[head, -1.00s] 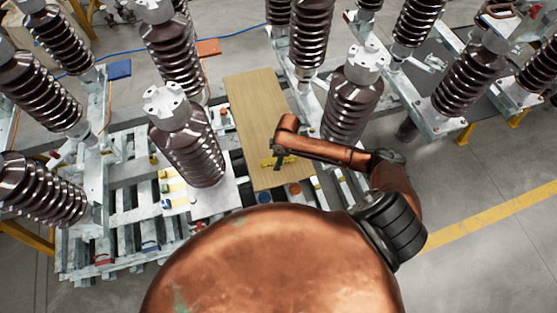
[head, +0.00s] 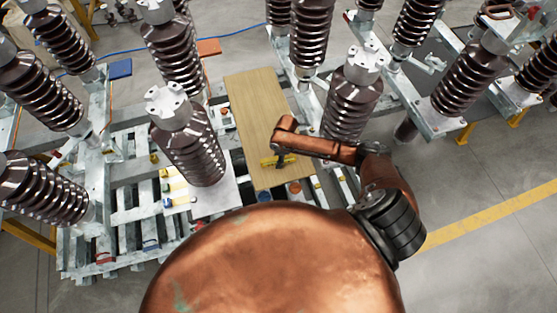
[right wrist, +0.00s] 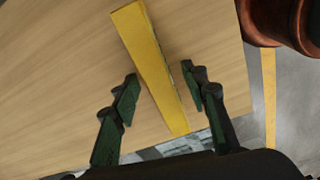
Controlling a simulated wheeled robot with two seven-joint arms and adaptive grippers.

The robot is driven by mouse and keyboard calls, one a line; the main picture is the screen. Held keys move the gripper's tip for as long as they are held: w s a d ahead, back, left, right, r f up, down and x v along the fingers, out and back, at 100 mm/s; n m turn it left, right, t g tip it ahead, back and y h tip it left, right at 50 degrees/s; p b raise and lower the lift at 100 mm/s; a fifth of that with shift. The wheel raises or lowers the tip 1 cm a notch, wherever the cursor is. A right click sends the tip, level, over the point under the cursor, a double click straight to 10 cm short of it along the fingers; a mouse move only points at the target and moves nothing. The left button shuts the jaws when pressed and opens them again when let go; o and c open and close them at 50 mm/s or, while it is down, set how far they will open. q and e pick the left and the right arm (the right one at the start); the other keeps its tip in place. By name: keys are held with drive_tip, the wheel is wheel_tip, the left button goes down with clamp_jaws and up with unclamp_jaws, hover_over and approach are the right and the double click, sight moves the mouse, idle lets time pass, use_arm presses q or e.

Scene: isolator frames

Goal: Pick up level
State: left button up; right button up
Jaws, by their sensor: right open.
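The yellow level (head: 268,161) lies on the wooden board (head: 250,98), near the board's front end. In the right wrist view the level (right wrist: 150,62) runs lengthwise between the two fingers. My right gripper (right wrist: 160,83) is open, with one finger on each side of the level. My left gripper is not in view.
Tall brown ribbed insulators (head: 188,145) stand left of the board, and another (head: 350,100) stands close to its right beside my right arm. A slatted metal frame (head: 125,215) lies at the left. Open grey floor (head: 480,190) is at the right.

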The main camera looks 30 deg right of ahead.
drive_tip(key=shift+c, duration=0.3)
clamp_jaws()
drive_tip(key=shift+r, duration=0.15)
idle(0.3)
